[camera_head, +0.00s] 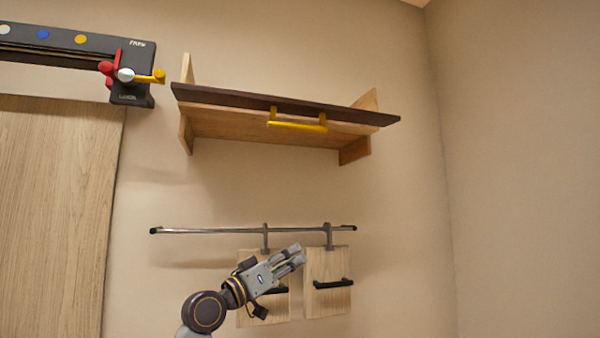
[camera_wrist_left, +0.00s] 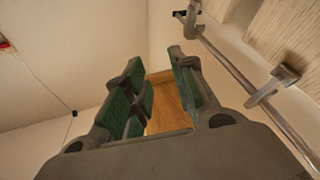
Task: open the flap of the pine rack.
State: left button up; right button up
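The pine rack (camera_head: 355,150) is on the wall at upper centre in the head view. Its dark flap (camera_head: 225,98) is seen nearly edge-on, sticking out between the side boards, which show above and below it. A yellow bar handle (camera_head: 297,126) hangs at the flap's middle. My left gripper (camera_head: 302,257) is well below the rack, in front of the hanging boards, touching nothing I can make out. In the left wrist view its fingers (camera_wrist_left: 160,95) are apart and empty, with orange wood, apparently the rack, beyond the gap. My right gripper is not in view.
A metal rail (camera_head: 200,230) with two hanging boards (camera_head: 328,265) with black handles is on the wall behind my left gripper. A black fixture (camera_head: 60,45) with a yellow lever is at upper left, above a wooden panel (camera_head: 55,210). The wall between rail and rack is clear.

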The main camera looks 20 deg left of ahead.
pick_arm(q)
jog(key=s+a+r+m+h, duration=0.1)
jog(key=s+r+h, duration=0.2)
jog(key=s+r, duration=0.3)
jog(key=s+a+r+m+h, duration=0.2)
jog(key=s+r+h, duration=0.2)
jog(key=r, duration=1.1)
jog(key=shift+s+r+m, duration=0.3)
jog(key=shift+s+r, duration=0.05)
jog(key=shift+s, duration=0.7)
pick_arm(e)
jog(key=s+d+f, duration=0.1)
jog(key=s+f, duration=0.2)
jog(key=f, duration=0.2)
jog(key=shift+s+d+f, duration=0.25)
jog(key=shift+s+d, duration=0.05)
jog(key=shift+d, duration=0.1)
pick_arm(q)
jog(key=shift+r, duration=0.1)
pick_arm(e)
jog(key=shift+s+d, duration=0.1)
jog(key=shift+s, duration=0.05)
